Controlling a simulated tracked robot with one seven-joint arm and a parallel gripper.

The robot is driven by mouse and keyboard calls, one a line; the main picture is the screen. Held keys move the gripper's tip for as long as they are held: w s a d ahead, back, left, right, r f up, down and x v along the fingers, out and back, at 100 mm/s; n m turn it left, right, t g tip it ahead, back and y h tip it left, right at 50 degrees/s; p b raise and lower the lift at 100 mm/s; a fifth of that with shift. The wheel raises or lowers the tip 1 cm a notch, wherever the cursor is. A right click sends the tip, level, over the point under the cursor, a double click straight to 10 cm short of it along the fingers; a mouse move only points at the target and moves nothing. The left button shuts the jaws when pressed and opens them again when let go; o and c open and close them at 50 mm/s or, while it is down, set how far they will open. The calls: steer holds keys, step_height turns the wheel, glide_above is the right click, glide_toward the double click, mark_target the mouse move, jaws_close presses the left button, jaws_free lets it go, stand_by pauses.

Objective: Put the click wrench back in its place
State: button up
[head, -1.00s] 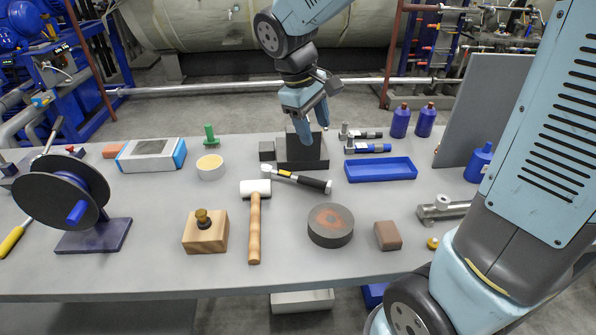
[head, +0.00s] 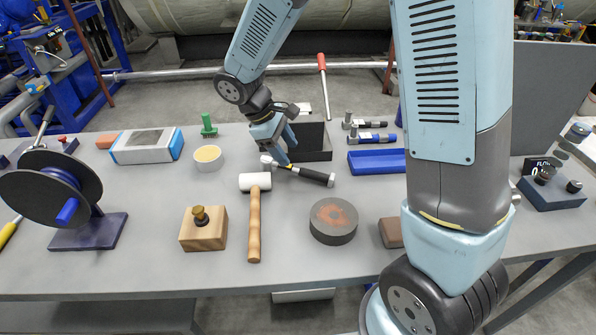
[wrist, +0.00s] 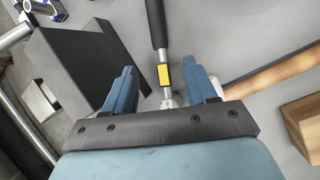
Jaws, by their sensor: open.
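The wrench with a black grip and a yellow band (head: 312,175) lies on the grey table, its metal head to the left and its grip pointing right. My gripper (head: 284,152) is open, low over its head end. In the wrist view my gripper (wrist: 160,68) has one finger on each side of the wrench's metal shaft (wrist: 164,52); contact cannot be told. The black block (head: 318,143) stands just behind the wrench, and a red-handled tool (head: 323,80) rises upright there. Its lower end is partly hidden.
A white-headed mallet (head: 254,215) lies left of the wrench and a dark round disc (head: 333,222) in front. A round pot (head: 208,158) stands left. My arm hides part of the right side.

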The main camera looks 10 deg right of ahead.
mark_target(295, 169)
steer(key=shift+a+x, duration=0.15)
steer(key=shift+x, duration=1.75)
steer(key=shift+a+x, duration=0.15)
steer(key=shift+x, duration=1.7)
steer(key=shift+w+f, duration=0.1)
steer(key=shift+f, duration=0.05)
jaws_close()
